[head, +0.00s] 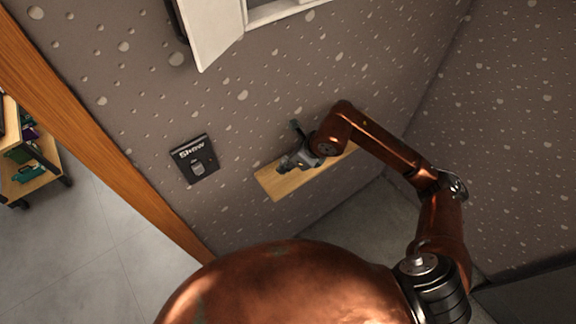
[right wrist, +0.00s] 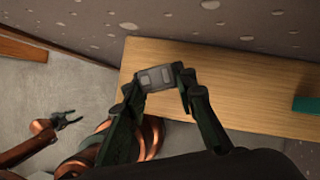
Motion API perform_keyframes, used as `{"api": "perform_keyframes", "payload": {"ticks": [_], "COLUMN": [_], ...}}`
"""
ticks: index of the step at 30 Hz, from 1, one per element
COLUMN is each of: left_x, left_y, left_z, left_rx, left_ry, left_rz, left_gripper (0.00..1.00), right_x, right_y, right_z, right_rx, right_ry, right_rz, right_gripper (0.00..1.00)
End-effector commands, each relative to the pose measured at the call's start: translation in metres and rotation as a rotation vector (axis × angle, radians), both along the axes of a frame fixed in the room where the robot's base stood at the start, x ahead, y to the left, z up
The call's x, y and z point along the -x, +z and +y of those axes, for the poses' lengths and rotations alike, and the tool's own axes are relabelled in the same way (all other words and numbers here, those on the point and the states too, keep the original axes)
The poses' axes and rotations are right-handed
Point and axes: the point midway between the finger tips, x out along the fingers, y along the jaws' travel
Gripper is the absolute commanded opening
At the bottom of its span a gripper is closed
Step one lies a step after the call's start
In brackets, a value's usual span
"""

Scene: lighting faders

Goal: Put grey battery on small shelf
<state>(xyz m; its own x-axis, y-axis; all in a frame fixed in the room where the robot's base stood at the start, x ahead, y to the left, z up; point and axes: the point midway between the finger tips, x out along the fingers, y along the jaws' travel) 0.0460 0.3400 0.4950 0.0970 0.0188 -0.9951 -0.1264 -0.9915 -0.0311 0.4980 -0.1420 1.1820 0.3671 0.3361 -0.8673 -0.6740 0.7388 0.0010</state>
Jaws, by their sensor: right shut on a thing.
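The small shelf (head: 276,187) is a pale wooden board on the wall. It fills much of the right wrist view (right wrist: 230,85). The grey battery (right wrist: 154,79) is a small grey block between the fingertips of my right gripper (right wrist: 158,80), which is shut on it. In the head view my right gripper (head: 285,168) is over the left part of the shelf and hides the battery. The battery is over the board near one long edge; I cannot tell whether it touches the wood. My left gripper (right wrist: 69,121) shows open and empty, away from the shelf.
A green object (right wrist: 307,104) lies on the shelf, to the right in the right wrist view. A dark switch panel (head: 195,158) with a slider is on the wall left of the shelf. A white cabinet door (head: 214,35) hangs open above. The shelf around the battery is clear.

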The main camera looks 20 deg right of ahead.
Motion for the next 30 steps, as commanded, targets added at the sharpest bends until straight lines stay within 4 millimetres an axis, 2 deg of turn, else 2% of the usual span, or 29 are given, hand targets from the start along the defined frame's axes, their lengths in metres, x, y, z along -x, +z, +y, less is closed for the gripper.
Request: {"api": "perform_keyframes", "payload": {"ticks": [5,9,12,23,24,30], "left_x": [-0.003,-0.005,-0.006,-0.005,-0.005,-0.004], "left_y": [0.005,0.019,0.022,0.017,0.017,0.018], "left_z": [0.000,0.000,0.000,0.000,0.000,0.000], "left_rx": [0.000,0.001,0.001,0.001,0.001,0.001], "left_ry": [-0.001,-0.001,-0.001,-0.001,-0.001,-0.001], "left_rz": [-0.004,-0.006,-0.008,-0.007,-0.007,-0.006], "left_gripper": [0.40,0.40,0.40,0.40,0.40,0.40], "right_x": [-0.007,-0.007,-0.008,-0.008,-0.008,-0.008], "right_y": [-0.012,-0.032,-0.040,-0.046,-0.047,-0.045], "right_z": [-0.006,-0.006,-0.006,-0.006,-0.006,-0.006], "right_rx": [-0.001,-0.001,-0.002,0.000,0.000,0.000], "right_ry": [-0.002,0.000,0.000,0.001,0.001,0.001], "right_rz": [0.004,0.005,0.002,0.000,0.000,0.000], "right_gripper": [0.01,0.01,0.01,0.01,0.26,0.40]}}
